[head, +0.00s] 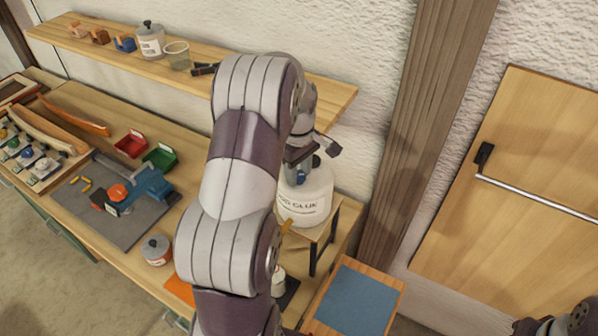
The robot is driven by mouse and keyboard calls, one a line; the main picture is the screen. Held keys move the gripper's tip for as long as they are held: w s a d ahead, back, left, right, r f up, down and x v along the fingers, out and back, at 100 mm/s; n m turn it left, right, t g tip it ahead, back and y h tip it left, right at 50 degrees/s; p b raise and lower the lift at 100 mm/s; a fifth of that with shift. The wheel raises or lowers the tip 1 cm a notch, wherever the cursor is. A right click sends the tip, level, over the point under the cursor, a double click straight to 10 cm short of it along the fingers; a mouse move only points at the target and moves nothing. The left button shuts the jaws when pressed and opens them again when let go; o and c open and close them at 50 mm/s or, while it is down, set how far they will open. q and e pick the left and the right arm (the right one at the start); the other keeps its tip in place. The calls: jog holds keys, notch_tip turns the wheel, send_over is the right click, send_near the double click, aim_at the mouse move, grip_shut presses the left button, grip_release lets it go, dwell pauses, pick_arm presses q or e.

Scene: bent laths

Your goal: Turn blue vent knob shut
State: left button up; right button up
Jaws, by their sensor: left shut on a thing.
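The white glue container (305,197) stands on a small wooden stand at the right end of the bench. The blue vent knob (316,161) shows as small blue patches at its top, mostly hidden by my gripper. My left gripper (314,158) reaches down over the container top and is shut on the knob. My left arm covers the container's left side. Which way the knob is turned cannot be told. Only part of my right arm shows at the bottom right corner; its gripper is out of view.
A wooden shelf (200,72) with a jar (150,40) and a glass (177,55) runs above the bench. A blue vise (150,185), red bin (131,144) and green bin (160,157) are left. A blue-topped box (355,300) stands in front; a door (520,180) is right.

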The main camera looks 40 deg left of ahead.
pick_arm(q)
jog(key=m, duration=0.3)
jog(key=m+b, duration=0.1)
jog(key=m, duration=0.1)
jog(key=shift+s+f+m, duration=0.2)
jog(key=shift+m, duration=0.5)
jog(key=o, duration=0.8)
jog(key=shift+o, duration=1.3)
jog(key=shift+w, duration=0.1)
jog(key=shift+w+a, duration=0.1)
jog(key=shift+a, duration=0.05)
jog(key=shift+r, duration=0.15)
